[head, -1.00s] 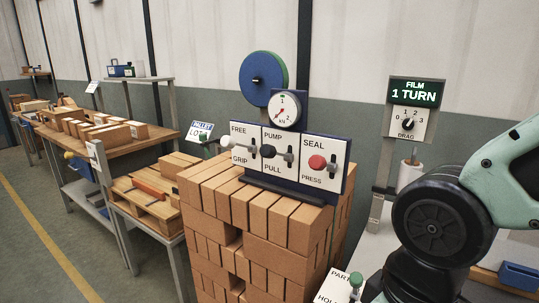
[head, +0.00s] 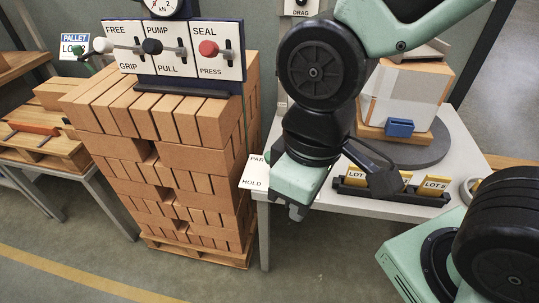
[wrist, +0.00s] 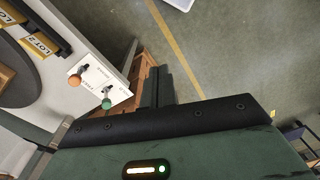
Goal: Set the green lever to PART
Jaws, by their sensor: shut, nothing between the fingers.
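A white panel (head: 255,172) marked PART and HOLD sits at the left edge of the grey table, partly covered by my arm in the head view. Its lever is hidden there. The wrist view shows the green-knobbed lever (wrist: 107,102) standing up from the white panel (wrist: 92,76), beside an orange-knobbed lever (wrist: 75,80). The lettering is too small to tell which end the green lever is at. My gripper (head: 297,212) is shut, pointing down by the panel's right side in the head view. In the wrist view the fingers (wrist: 159,87) are right of the green knob, apart from it.
A brick stack (head: 165,150) with the FREE/GRIP, PUMP/PULL and SEAL/PRESS board (head: 175,50) stands left. A black rack (head: 392,191) of LOT cards and a turntable (head: 425,150) with a wrapped load (head: 405,97) are on the table. Floor in front is open.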

